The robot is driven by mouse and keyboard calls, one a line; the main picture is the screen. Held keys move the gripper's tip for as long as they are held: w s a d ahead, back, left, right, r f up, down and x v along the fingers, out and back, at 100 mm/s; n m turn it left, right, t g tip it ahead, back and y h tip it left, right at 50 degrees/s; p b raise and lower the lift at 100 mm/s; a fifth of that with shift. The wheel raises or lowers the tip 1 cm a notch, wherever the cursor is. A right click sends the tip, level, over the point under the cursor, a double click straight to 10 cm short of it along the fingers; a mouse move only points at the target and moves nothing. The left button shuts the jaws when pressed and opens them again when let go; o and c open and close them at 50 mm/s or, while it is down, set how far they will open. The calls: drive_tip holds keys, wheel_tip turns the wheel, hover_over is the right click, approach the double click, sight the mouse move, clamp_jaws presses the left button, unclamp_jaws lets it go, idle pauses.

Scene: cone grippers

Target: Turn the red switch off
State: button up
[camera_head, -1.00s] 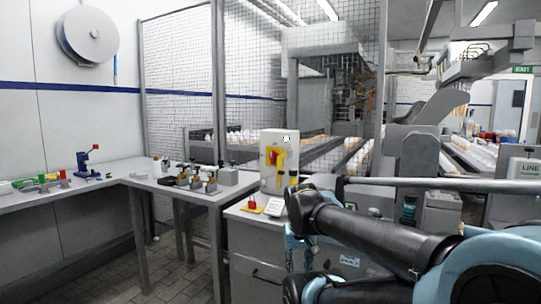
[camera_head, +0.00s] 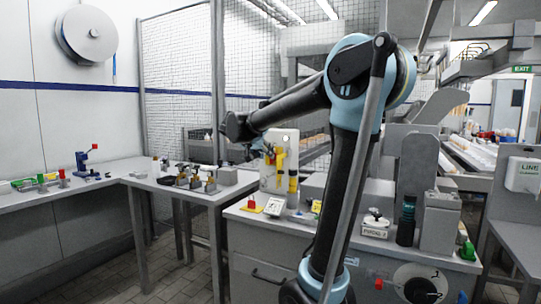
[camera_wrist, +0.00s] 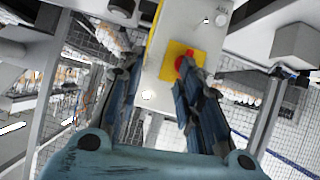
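The red switch (camera_head: 271,158) sits on a yellow plate on the front of a pale upright box (camera_head: 280,138). In the wrist view the red switch (camera_wrist: 183,63) shows as a red knob on its yellow plate (camera_wrist: 167,70), partly covered by my right fingertip. My gripper (camera_wrist: 158,67) is open, its two fingers spread before the box. The right finger overlaps the knob and the left one lies beside the box's left edge. I cannot tell whether a finger touches the knob. In the head view my gripper is hard to make out near the box.
A red button (camera_head: 251,203) on a yellow base and a white keypad device (camera_head: 275,207) lie on the cabinet top before the box. A side table (camera_head: 205,192) holds several small clamps and fixtures. A wire mesh fence (camera_head: 180,90) stands behind.

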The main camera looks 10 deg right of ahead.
drive_tip(key=w+a+r+t, duration=0.1)
drive_tip(key=w+a+r, duration=0.3)
drive_tip(key=w, duration=0.1)
drive_tip(key=x, duration=1.7)
drive_tip(key=shift+w+m, duration=0.3)
drive_tip(key=shift+w, duration=0.05)
drive_tip(key=shift+r, duration=0.1)
clamp_jaws()
